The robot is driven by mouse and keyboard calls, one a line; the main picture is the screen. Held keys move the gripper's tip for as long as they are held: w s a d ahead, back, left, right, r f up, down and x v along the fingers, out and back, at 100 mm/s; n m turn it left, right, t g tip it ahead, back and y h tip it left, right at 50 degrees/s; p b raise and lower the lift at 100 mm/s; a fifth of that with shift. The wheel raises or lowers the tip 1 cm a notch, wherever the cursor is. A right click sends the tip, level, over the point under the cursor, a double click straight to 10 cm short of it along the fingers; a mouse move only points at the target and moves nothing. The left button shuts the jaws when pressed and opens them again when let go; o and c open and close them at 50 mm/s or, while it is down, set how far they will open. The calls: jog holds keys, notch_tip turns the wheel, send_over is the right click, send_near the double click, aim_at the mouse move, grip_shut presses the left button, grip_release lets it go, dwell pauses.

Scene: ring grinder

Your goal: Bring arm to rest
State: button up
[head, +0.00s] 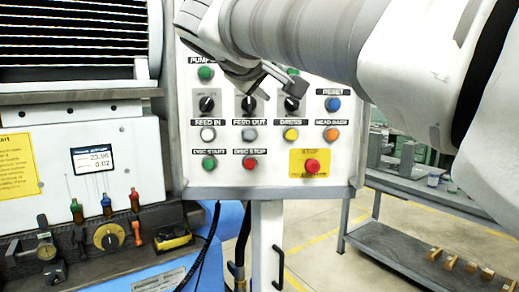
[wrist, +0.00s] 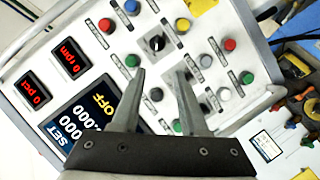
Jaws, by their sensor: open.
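My gripper (head: 266,92) is in front of the upper middle of the white control panel (head: 232,178) in the head view. My arm reaches in from the upper right and covers the panel's top edge and some upper controls. In the wrist view, my gripper (wrist: 160,72) has its two fingers apart, with nothing between them but the panel (wrist: 112,55) behind. The panel shows tilted there, with buttons, knobs and a blue and black display (wrist: 82,115). I cannot tell how far the fingertips are from the panel.
A red stop button (head: 312,166) on a yellow plate sits low on the panel. At left is the grinder with a small readout (head: 93,158) and several coloured-handled tools (head: 106,206). A grey shelf cart (head: 400,254) stands at right. Floor shows between panel post and cart.

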jog(key=s+d+f+m+g+y, duration=0.1)
jog(key=s+d+f+m+g, duration=0.1)
jog(key=s+f, duration=0.6)
jog(key=s+d+f+m+g+y, duration=0.2)
jog(key=s+d+f, duration=0.4)
jog(key=f, duration=0.9)
jog(key=s+d+f+m+g+y, duration=0.1)
jog(key=s+d+f+m+g, duration=0.2)
jog(key=s+f, duration=0.6)
notch_tip(320, 180, down, 3)
jog(key=shift+s+d+r+g+p, duration=0.1)
jog(key=shift+s+d+g+p, duration=0.35)
jog(key=shift+g, duration=0.35)
jog(key=shift+w, duration=0.1)
